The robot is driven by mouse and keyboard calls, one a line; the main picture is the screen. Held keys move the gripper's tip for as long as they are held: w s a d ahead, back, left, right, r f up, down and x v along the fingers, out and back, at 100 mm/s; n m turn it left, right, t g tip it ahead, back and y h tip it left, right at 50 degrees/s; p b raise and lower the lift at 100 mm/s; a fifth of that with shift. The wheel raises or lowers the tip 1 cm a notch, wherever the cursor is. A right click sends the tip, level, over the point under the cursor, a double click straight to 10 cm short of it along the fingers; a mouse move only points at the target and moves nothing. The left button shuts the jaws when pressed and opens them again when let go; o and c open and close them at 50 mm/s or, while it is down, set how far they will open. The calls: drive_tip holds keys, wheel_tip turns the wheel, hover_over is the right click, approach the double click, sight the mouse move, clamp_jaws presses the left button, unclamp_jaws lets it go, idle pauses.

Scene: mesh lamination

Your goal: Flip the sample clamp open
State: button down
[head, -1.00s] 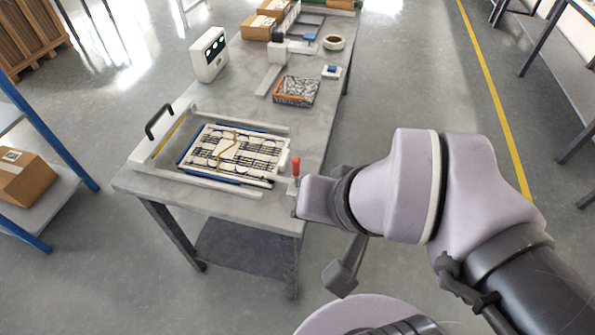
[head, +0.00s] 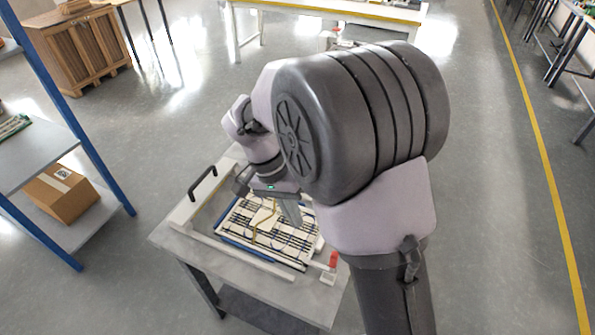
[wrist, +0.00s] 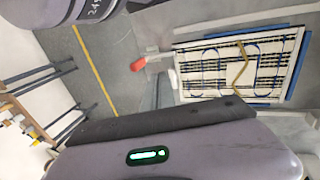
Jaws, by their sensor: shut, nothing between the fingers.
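The sample clamp, with a red handle (head: 333,260) on a pale base, is at the near right corner of the table in the head view. The handle looks upright there. In the wrist view its red handle (wrist: 138,65) shows left of the sample. The sample (head: 268,228), a pale panel with dark grid lines and a yellowish strip, lies flat in a frame on the table; it also shows in the wrist view (wrist: 240,62). My gripper (head: 291,212) is shut and empty above the sample, apart from the clamp and farther back. My arm hides part of the table.
The grey table (head: 250,280) carries a white bar with a black handle (head: 202,183) at its left end. A blue-framed shelf with a cardboard box (head: 62,192) stands at left. Open floor with a yellow line (head: 545,160) lies at right.

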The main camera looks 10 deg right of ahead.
drive_tip(key=shift+w+a+f, duration=0.1)
drive_tip(key=shift+w+f, duration=0.15)
drive_tip(key=shift+f, duration=0.25)
drive_tip(key=b+x, duration=0.4)
drive_tip(key=x, duration=0.5)
drive_tip(key=shift+s+f, duration=0.1)
drive_tip(key=shift+f, duration=0.05)
drive_tip(key=s+d, duration=0.1)
drive_tip(key=s+d+b, duration=0.1)
drive_tip(key=d, duration=0.1)
drive_tip(key=shift+f+b, duration=0.3)
drive_tip(key=shift+f, duration=0.05)
drive_tip(key=shift+s+d+r, duration=0.1)
drive_tip(key=shift+s+d, duration=0.2)
drive_tip(key=shift+d, duration=0.1)
drive_tip(key=shift+w+d, duration=0.1)
